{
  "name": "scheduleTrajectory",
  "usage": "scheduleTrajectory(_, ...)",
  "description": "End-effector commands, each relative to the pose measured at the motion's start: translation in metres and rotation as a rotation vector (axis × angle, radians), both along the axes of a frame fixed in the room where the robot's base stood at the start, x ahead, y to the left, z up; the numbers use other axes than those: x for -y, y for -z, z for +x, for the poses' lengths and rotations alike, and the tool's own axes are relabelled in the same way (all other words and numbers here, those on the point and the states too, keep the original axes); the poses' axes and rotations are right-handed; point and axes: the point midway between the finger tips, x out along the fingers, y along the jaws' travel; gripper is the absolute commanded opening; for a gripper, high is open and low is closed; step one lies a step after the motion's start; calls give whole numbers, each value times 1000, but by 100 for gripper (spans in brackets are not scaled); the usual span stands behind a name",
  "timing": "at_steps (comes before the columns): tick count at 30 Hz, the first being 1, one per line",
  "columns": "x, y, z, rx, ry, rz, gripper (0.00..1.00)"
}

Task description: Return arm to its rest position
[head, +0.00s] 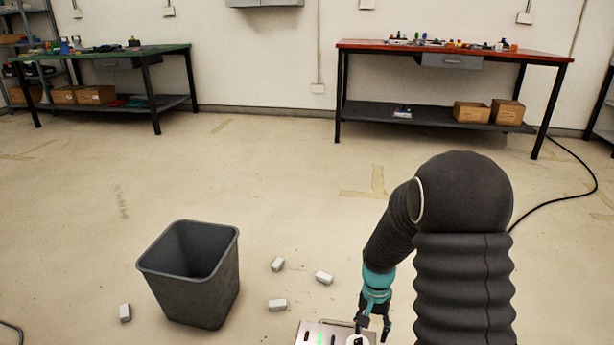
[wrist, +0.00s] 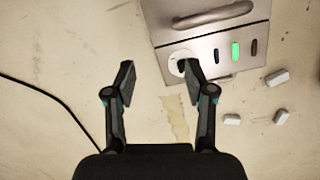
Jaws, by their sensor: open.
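My gripper (head: 374,325) hangs low at the bottom right of the head view, at the end of my dark sleeved arm. In the wrist view my gripper (wrist: 157,82) is open, with its two fingers apart and nothing between them. A metal box (wrist: 205,47) with a handle lies below it. The right fingertip overlaps a round white part (wrist: 176,62) on the box; I cannot tell if they touch. A lit green strip (wrist: 236,51) sits between two dark slots. The box (head: 308,335) also shows at the bottom edge of the head view, partly cut off.
A grey bin (head: 205,290) stands on the floor, with several small white blocks (head: 277,305) around it. A green-topped table (head: 110,54) and a red-topped table (head: 450,50) stand at the back wall. A black cable (head: 560,200) lies at right. The middle floor is clear.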

Motion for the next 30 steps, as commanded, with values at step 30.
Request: scheduleTrajectory(30,-4,-267,-167,371,-447,-19,54)
